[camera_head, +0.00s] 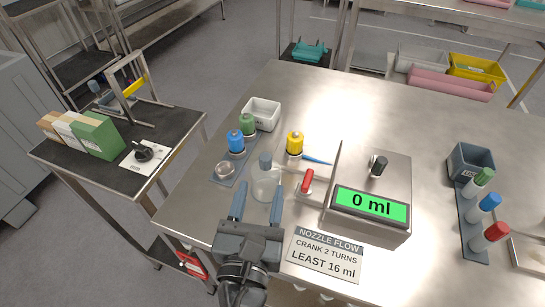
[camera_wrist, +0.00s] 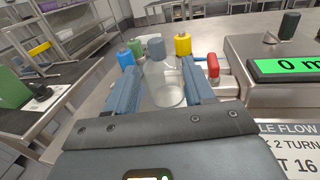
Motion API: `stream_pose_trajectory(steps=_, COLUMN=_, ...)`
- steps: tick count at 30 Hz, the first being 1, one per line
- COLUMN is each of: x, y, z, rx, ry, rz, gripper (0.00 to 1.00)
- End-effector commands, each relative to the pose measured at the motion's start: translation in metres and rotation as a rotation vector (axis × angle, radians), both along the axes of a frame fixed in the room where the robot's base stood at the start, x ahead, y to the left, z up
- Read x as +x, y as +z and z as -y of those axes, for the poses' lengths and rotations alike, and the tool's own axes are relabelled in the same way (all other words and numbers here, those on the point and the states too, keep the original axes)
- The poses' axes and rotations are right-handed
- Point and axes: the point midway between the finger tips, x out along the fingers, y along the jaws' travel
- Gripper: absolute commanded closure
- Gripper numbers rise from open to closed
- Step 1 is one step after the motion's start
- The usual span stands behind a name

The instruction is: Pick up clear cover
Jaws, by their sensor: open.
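The clear cover (camera_head: 267,184) is a see-through, bell-like piece with a grey knob on top, upright on the metal table in front of the blue and yellow bottles. It also shows in the wrist view (camera_wrist: 163,86), framed between the two fingers. My gripper (camera_head: 259,192) is open, its blue-grey fingers pointing at the cover from the near side. In the wrist view my gripper (camera_wrist: 160,78) has a finger on either side of the cover. I cannot tell whether either finger touches it. The fingers hide parts of the cover's sides.
A red-handled valve (camera_head: 306,182) and the machine reading "0 ml" (camera_head: 372,202) stand close on the right. Blue (camera_head: 236,142), green (camera_head: 248,125) and yellow (camera_head: 295,143) bottles stand behind. A nozzle flow sign (camera_head: 326,253) lies at the front.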

Motion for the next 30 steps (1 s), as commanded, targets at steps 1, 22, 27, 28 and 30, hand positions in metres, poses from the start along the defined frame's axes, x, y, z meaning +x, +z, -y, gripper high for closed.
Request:
stream_pose_trajectory(steps=1, x=0.002, y=0.002, z=-0.001, rx=-0.007, ry=-0.001, rz=0.002, gripper=0.47)
stream_pose_trajectory(steps=22, x=0.076, y=0.004, z=0.007, rx=-0.009, ry=-0.001, rz=0.004, gripper=0.47)
stream_pose_trajectory(steps=27, x=0.078, y=0.002, z=0.007, rx=-0.009, ry=0.0, rz=0.003, gripper=0.47)
stream_pose_trajectory(steps=28, x=0.078, y=0.003, z=0.008, rx=-0.009, ry=-0.001, rz=0.004, gripper=0.47)
stream_pose_trajectory(steps=30, x=0.078, y=0.003, z=0.008, rx=-0.009, ry=-0.001, rz=0.004, gripper=0.49)
